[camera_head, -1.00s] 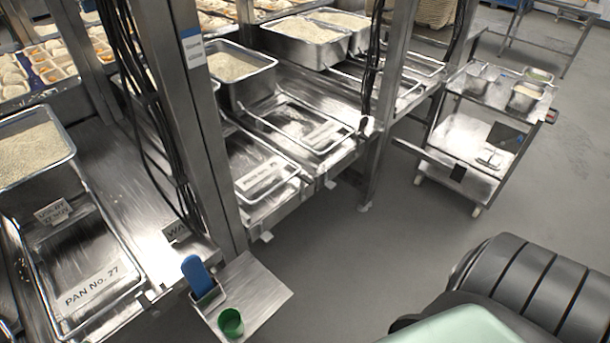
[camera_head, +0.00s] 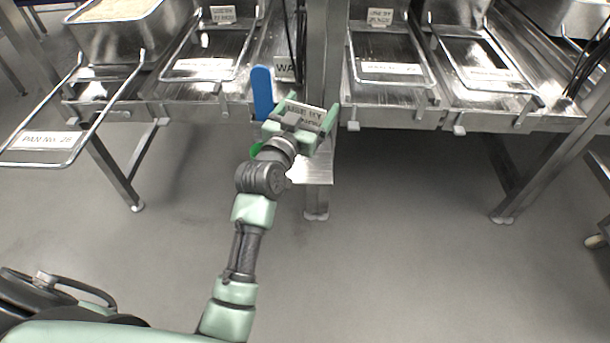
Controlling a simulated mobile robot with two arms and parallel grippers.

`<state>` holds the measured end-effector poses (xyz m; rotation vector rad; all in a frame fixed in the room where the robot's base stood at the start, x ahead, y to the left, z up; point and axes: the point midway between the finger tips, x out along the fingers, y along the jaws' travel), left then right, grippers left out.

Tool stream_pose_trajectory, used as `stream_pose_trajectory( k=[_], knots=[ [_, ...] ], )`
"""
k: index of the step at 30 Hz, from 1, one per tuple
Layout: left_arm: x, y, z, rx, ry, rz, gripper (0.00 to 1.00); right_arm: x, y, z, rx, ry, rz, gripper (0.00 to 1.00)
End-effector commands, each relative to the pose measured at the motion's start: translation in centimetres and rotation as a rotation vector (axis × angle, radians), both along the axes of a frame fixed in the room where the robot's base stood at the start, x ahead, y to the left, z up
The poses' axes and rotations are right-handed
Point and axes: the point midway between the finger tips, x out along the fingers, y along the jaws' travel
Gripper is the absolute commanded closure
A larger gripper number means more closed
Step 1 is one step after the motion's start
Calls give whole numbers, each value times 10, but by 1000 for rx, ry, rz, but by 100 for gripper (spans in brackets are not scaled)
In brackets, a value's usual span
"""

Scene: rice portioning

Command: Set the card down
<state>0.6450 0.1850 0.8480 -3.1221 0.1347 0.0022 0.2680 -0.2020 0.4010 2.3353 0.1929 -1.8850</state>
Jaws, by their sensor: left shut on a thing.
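The card (camera_head: 304,113), a small pale card with dark print reading "USE BY" and a partly hidden second line, is between the fingers of my left gripper (camera_head: 309,109). My left gripper is shut on it, in front of the steel post and over the small side shelf. Parts of the card are hidden by the fingers. My right gripper is not in view.
A blue upright piece (camera_head: 262,92) stands just left of my left gripper. A green cup (camera_head: 255,149) is mostly hidden behind the wrist. A steel post (camera_head: 323,60) rises behind. Framed pan places with labels, such as "PAN No. 26" (camera_head: 47,139), line the bench.

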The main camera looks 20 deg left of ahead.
Motion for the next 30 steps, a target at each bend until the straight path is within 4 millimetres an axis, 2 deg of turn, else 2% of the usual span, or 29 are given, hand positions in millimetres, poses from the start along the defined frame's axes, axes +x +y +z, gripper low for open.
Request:
stream_pose_trajectory(
  k=[1,3,9,11,14,20,26,30],
  knots=[
    [18,0,-15,-5,-9,-4,53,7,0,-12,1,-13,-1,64],
    [36,-2,-15,-10,-6,-12,53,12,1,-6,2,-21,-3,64],
    [63,-3,-11,-19,0,-25,53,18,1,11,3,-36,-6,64],
    [66,-3,-13,-20,2,-27,53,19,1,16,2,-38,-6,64],
    [67,-4,-30,-19,7,-28,53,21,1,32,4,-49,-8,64],
    [66,-3,-80,-18,6,-28,53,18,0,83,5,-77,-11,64],
    [66,-4,-126,-18,5,-28,53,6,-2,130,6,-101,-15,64],
    [66,-3,-152,-18,3,-27,53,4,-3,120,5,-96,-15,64]
  ],
)
